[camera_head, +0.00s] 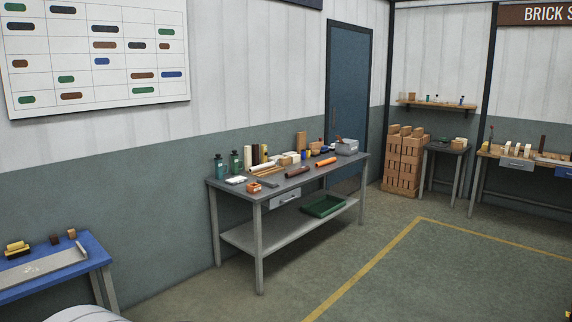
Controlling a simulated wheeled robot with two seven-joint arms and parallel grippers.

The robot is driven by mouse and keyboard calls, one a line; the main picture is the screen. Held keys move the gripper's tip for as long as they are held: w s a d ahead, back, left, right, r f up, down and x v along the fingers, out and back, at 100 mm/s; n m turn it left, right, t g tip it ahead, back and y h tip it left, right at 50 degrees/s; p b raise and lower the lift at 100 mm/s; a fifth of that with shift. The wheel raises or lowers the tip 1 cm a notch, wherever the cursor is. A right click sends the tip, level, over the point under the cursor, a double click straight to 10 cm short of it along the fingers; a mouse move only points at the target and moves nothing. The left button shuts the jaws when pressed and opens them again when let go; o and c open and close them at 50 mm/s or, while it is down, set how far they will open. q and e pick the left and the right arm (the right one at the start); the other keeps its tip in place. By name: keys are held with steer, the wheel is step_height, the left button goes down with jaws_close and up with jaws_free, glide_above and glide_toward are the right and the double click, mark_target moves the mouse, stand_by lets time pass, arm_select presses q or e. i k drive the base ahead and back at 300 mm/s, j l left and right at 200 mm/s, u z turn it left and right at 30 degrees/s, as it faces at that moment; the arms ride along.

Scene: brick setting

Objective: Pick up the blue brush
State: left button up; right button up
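I cannot make out a blue brush for certain. A small dark blue item (327,150) lies near the right end of the grey workbench (230,187), beside a grey box; it is too small to tell whether it is a brush. Another small blue item (307,155) stands to its left, partly among other things. Neither of my grippers is in view.
The workbench also carries bottles (219,166), an orange cylinder (326,162) and a grey box (347,147). A blue table (92,248) stands at left. Floor (440,275) in front is clear.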

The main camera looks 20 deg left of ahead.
mark_target(324, 149)
steer(key=i+j+u, duration=0.3)
steer(key=i, duration=1.3)
steer(key=i+j+u, duration=0.15)
steer(key=i+u, duration=0.15)
steer(key=i, duration=1.3)
steer(key=i+z, duration=0.1)
steer(key=i, duration=0.5)
steer(key=i+j+z, duration=0.1)
steer(key=i, duration=0.5)
steer(key=i+j+z, duration=0.1)
steer(key=i, duration=0.45)
steer(key=i+u, duration=0.1)
steer(key=u, duration=0.5)
steer(key=i+l+u, duration=0.35)
steer(key=l+u, duration=0.15)
steer(key=l, duration=0.15)
steer(key=i+l+u, duration=0.25)
steer(key=l+u, duration=0.2)
steer(key=l, duration=0.25)
steer(key=l+u, duration=0.25)
steer(key=l, duration=0.15)
steer(key=i+l, duration=0.1)
steer(key=l, duration=0.75)
steer(key=i+l+u, duration=0.1)
steer(key=l, duration=0.7)
steer(key=i+l, duration=0.1)
steer(key=l, duration=1.6)
steer(key=i+u, duration=0.05)
